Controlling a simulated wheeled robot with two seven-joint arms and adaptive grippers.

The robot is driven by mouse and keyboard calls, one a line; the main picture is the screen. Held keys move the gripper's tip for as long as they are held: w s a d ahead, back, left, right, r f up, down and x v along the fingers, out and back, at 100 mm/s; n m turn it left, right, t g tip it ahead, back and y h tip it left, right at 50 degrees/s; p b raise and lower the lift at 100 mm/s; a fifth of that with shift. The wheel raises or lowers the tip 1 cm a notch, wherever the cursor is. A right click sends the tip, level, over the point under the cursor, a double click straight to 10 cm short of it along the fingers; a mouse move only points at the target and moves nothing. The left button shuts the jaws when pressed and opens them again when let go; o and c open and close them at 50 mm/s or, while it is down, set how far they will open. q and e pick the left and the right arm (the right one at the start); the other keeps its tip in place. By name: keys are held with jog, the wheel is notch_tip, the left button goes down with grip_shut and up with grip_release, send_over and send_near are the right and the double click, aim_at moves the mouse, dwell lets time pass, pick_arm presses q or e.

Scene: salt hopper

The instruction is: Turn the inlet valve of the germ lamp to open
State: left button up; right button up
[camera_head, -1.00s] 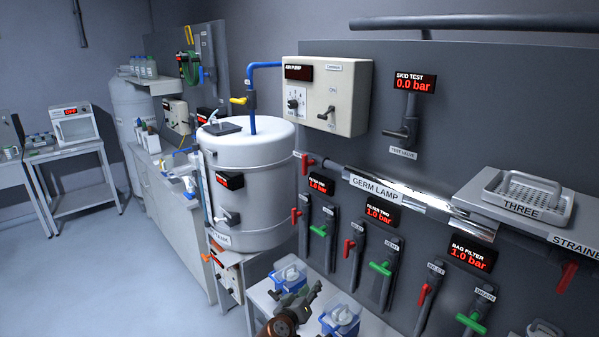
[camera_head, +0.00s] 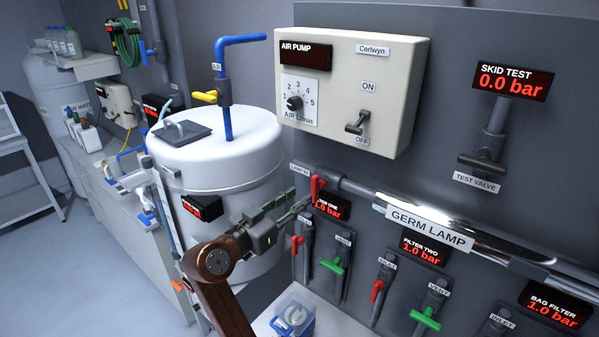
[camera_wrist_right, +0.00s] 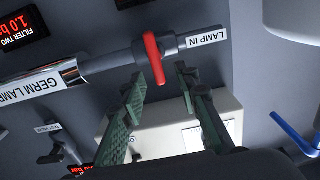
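The germ lamp is a shiny horizontal tube (camera_head: 470,240) on the grey panel, also in the right wrist view (camera_wrist_right: 45,83). At its left end, by the LAMP IN label (camera_wrist_right: 203,38), is the inlet valve with a red handle (camera_head: 316,188). In the right wrist view the red handle (camera_wrist_right: 154,58) lies across the pipe. My right gripper (camera_head: 302,202) is just left of the handle in the head view. In the wrist view its green fingers (camera_wrist_right: 160,74) are apart and empty, with their tips near the handle's lower end. My left gripper is out of view.
Below the lamp are red and green valve handles (camera_head: 332,266) and pressure displays (camera_head: 425,248). The air pump box (camera_head: 350,80) juts out above. A white tank (camera_head: 235,150) stands behind my right arm.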

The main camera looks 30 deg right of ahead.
aim_at(313, 187)
jog(key=shift+d+r, duration=0.25)
jog(key=shift+d, duration=0.4)
jog(key=shift+d+r, duration=0.2)
jog(key=shift+d, duration=0.4)
jog(key=x, duration=0.2)
jog(key=p+x, duration=0.1)
jog(key=x, duration=0.1)
jog(key=shift+w+f, duration=0.25)
jog(key=shift+w, duration=0.05)
jog(key=shift+d, duration=0.45)
jog(key=shift+w+d, duration=0.1)
jog(key=shift+w, duration=0.1)
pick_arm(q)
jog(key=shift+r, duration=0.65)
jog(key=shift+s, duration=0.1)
pick_arm(e)
jog(key=shift+c, duration=0.4)
jog(key=c, duration=0.3)
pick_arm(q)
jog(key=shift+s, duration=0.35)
pick_arm(e)
grip_shut()
